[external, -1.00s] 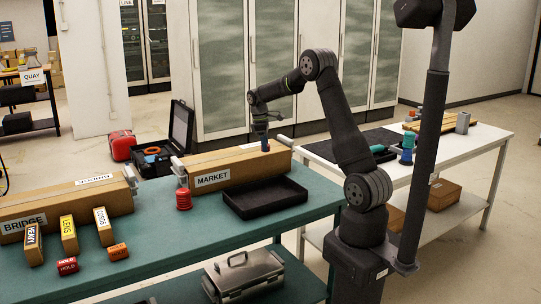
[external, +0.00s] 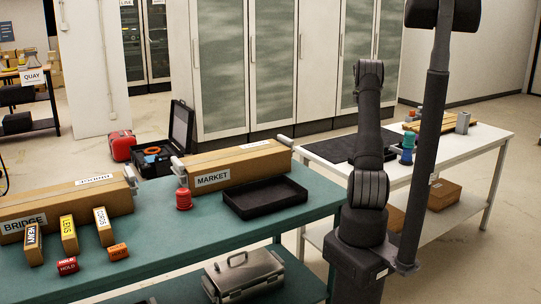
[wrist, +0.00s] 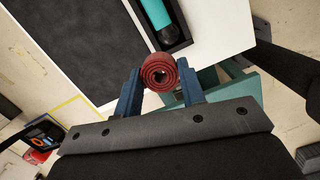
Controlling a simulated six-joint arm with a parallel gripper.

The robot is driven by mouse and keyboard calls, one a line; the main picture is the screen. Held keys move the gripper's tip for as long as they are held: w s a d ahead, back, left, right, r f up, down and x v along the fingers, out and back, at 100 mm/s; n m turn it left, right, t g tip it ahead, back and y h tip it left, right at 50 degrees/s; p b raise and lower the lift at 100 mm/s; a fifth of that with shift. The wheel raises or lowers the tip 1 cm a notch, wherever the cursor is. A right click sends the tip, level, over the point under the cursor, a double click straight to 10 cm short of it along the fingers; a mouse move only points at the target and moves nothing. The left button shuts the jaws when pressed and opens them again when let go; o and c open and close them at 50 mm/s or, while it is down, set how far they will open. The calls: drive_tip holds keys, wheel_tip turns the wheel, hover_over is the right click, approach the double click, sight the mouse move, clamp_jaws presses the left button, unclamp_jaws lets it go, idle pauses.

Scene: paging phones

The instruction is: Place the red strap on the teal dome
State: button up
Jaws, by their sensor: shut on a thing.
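In the wrist view my gripper (wrist: 161,88) is shut on the red strap (wrist: 158,66), a dark red coiled roll seen end-on between the two blue fingers. In the external view my gripper and the strap are hidden behind my arm. A teal rounded piece (external: 407,156) stands on the white table, close to the right of my arm; it is too small to tell if it is the dome. In the wrist view a teal cylinder with a black end (wrist: 158,16) lies in a black tray beyond the strap, apart from it.
The white table (external: 480,140) carries a dark mat (external: 335,148), which also shows in the wrist view (wrist: 65,40). On the green table (external: 160,235) are the MARKET box (external: 235,165), an empty black tray (external: 265,197), a red coiled piece (external: 184,199) and several labelled blocks.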

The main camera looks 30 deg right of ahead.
drive_tip(key=s+d+r+n, duration=0.1)
drive_tip(key=s+d+r, duration=0.1)
drive_tip(key=s+d, duration=0.95)
drive_tip(key=s+d+r+n, duration=0.2)
drive_tip(key=s+d, duration=0.8)
drive_tip(key=s, duration=0.2)
hover_over(411, 132)
drive_tip(key=a, duration=0.1)
drive_tip(key=f, duration=0.6)
drive_tip(key=shift+s+a+f, duration=0.1)
drive_tip(key=shift+s, duration=0.1)
drive_tip(key=shift+f, duration=1.95)
drive_tip(key=shift+f, duration=0.1)
drive_tip(key=o, duration=1)
drive_tip(key=shift+f, duration=0.1)
drive_tip(key=shift+c, duration=0.2)
